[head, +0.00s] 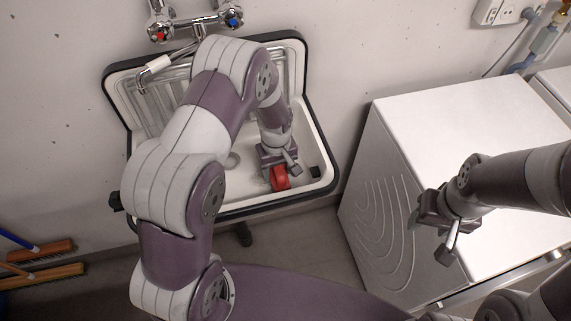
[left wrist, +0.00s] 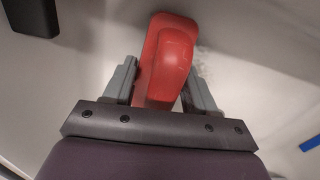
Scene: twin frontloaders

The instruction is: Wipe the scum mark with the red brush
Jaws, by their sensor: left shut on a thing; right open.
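The red brush (head: 280,178) is down inside the white sink, near its front right part. My left gripper (head: 277,168) is shut on it. In the left wrist view the red brush (left wrist: 166,58) stands between the two grey fingers of my left gripper (left wrist: 158,90), with its far end at the pale sink surface. A greyish smudge, likely the scum mark (left wrist: 197,62), shows just right of the brush; the brush hides part of that area.
The sink (head: 318,150) has a dark rim and a wall tap (head: 200,28) above it. A white front-loader (head: 400,130) stands right of the sink. Brooms (head: 45,272) lie at the lower left. My left arm covers much of the sink's left side.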

